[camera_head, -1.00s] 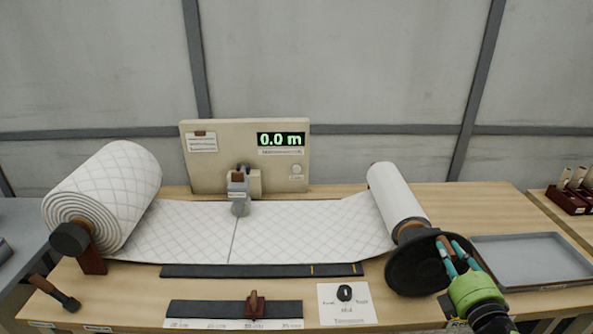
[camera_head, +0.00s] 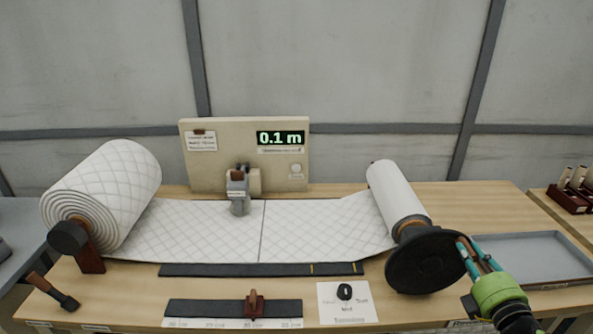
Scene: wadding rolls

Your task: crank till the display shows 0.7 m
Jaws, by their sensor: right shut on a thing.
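The display (camera_head: 280,138) on the beige panel (camera_head: 225,170) reads 0.1 m. A big quilted white roll (camera_head: 110,190) sits at the left, and its sheet (camera_head: 310,225) runs flat to a thinner take-up roll (camera_head: 396,190) at the right. A dark seam crosses the sheet near its middle. A black crank disc (camera_head: 425,262) is on the front end of the take-up roll. My right gripper (camera_head: 470,256) is shut at the disc's right edge, on the crank handle, which is mostly hidden by the fingers. My left gripper is not in view.
A grey tray (camera_head: 530,258) lies right of the disc, behind my right arm. A counter head (camera_head: 238,190) stands over the sheet. A black slider bar (camera_head: 215,308) and a card with a black knob (camera_head: 345,292) lie at the front edge.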

